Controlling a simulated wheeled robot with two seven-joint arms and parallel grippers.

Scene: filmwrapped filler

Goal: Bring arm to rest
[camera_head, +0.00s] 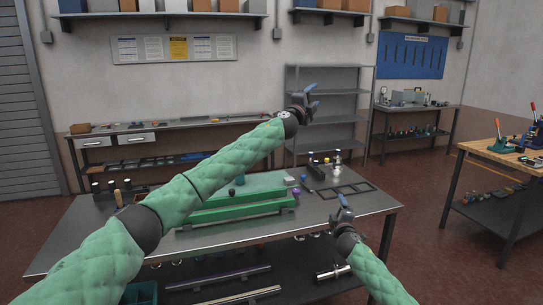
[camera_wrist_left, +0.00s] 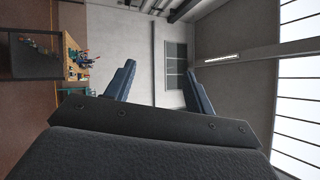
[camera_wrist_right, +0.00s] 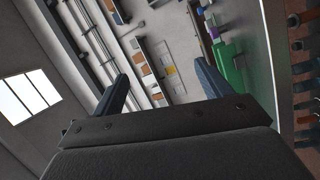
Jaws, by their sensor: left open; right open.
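My left arm, in a green quilted sleeve, reaches across the head view, and its gripper (camera_head: 308,103) is raised high above the steel table (camera_head: 350,207). In the left wrist view the left gripper (camera_wrist_left: 158,90) has its blue fingers apart with nothing between them. My right gripper (camera_head: 340,208) is lower, near the table's front right edge. In the right wrist view the right gripper (camera_wrist_right: 163,85) has its fingers apart and is empty. Neither gripper touches an object that I can see.
A green machine or case (camera_head: 240,203) stands mid-table, partly behind my left arm. A dark divided frame (camera_head: 345,190) and a black holder (camera_head: 318,170) lie to its right. A wooden-topped bench (camera_head: 507,152) stands at right. A grey shelf rack (camera_head: 330,108) stands behind.

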